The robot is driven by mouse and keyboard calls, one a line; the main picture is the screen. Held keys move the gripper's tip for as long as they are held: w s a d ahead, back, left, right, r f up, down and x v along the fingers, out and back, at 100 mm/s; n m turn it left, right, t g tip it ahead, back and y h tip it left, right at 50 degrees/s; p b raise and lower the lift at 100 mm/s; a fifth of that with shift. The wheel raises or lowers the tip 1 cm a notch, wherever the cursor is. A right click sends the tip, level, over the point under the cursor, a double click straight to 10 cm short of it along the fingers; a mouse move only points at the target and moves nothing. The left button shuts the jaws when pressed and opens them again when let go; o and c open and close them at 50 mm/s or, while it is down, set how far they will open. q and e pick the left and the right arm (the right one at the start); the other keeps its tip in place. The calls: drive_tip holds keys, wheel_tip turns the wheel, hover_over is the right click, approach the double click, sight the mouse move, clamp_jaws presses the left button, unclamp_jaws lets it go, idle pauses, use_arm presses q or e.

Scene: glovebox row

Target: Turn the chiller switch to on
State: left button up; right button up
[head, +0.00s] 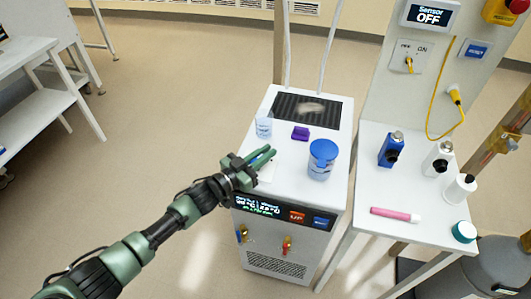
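The chiller appears to be the white floor cabinet (330,205) in the middle, with a dark top grille, a lit display (257,206) and orange and blue buttons on its front. I cannot make out an on/off switch on the cabinet; my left arm covers part of its top left front edge. A switch plate (423,54) with OFF and ON marks and a yellow lever (409,65) is on the upright panel, below a display reading "Sensor OFF". My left gripper (265,156) is over the cabinet top's left part, with no object visible in it. My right gripper is out of view.
On the cabinet top are a blue-lidded jar (321,160), a purple block (300,133) and a clear cup (264,127). A white side table (365,185) at right holds several bottles and a pink tube (395,214). Shelving (35,115) stands left; floor between is clear.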

use_arm(q)
drive_tip(key=o, duration=0.3)
drive_tip(key=v, duration=0.6)
drive_tip(key=shift+s+a+b, duration=0.2)
drive_tip(key=shift+a+b, duration=0.15)
drive_tip(key=shift+s+a, duration=0.35)
idle(0.3)
